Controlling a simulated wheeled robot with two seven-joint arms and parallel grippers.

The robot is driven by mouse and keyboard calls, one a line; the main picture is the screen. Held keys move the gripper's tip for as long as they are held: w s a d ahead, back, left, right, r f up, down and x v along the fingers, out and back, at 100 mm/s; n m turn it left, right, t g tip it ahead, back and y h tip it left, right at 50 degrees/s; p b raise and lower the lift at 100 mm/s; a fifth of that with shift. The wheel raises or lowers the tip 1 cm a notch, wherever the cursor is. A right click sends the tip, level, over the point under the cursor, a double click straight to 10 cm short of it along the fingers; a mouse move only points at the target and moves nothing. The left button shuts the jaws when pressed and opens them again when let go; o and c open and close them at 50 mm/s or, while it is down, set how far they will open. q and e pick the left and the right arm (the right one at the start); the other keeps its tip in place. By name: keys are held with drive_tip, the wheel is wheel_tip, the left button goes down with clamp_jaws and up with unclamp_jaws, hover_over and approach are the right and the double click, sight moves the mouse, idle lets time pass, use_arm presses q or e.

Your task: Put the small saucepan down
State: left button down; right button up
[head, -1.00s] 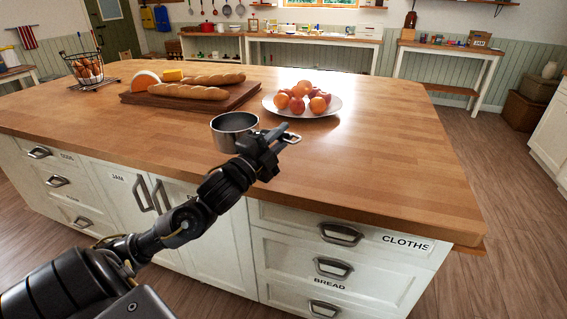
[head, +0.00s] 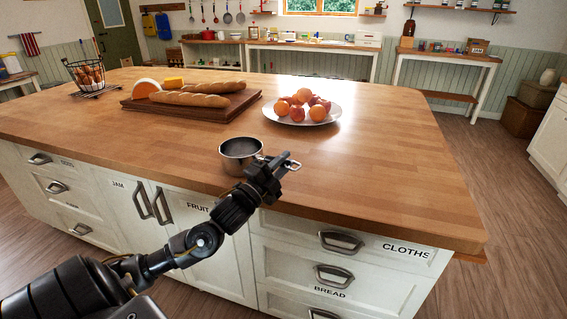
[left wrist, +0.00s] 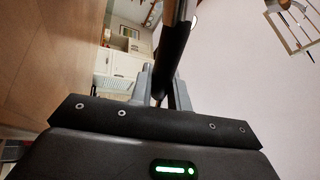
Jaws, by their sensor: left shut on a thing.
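The small saucepan (head: 240,154) is a grey metal pan, upright and empty, over the front part of the wooden island top (head: 380,165). My left gripper (head: 268,172) is on its right, near side and shut on its handle. In the left wrist view the dark handle (left wrist: 174,50) runs up from between the fingers of my left gripper (left wrist: 164,88). The pan's base is low over the wood near the front edge; I cannot tell whether it touches. My right gripper is not in view.
A white plate (head: 272,114) of fruit stands behind the pan. A cutting board (head: 240,106) with baguettes, cheese and an orange-and-white item lies back left. A wire basket (head: 84,73) is at the far left. The wood to the right is clear.

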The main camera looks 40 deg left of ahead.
use_arm(q)
drive_tip(key=c, duration=1.3)
unclamp_jaws()
drive_tip(key=shift+c, duration=0.2)
drive_tip(key=shift+s, duration=0.1)
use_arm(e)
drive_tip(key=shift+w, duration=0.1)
